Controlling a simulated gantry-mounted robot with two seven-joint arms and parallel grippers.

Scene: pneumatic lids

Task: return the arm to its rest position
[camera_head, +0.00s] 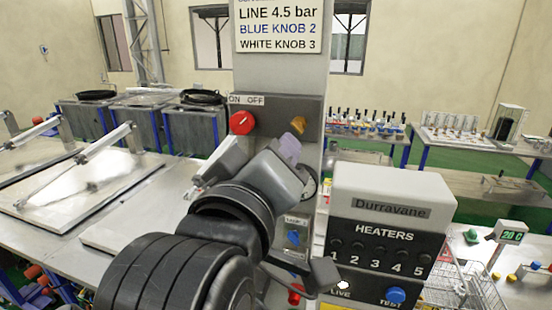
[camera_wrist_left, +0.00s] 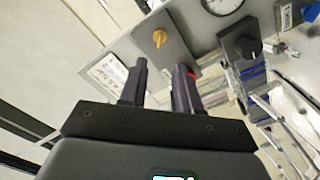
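My left arm (camera_head: 180,270) reaches in from the bottom left of the head view, across the front of the grey control panel. Its gripper (camera_head: 298,126) is beside the yellow knob (camera_head: 289,146) and partly covers it. In the left wrist view the two dark fingers of the gripper (camera_wrist_left: 160,65) stand apart with nothing between them. The yellow knob (camera_wrist_left: 159,38) shows beyond the fingertips, apart from them. My right gripper cannot be made out in either view.
The panel (camera_head: 270,107) carries a red knob (camera_head: 241,122) and, lower, a blue knob (camera_head: 293,237). A heater box (camera_head: 390,207) stands right of the arm. Lidded benches (camera_head: 75,195) with raised levers fill the left. A sign (camera_head: 278,28) hangs above.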

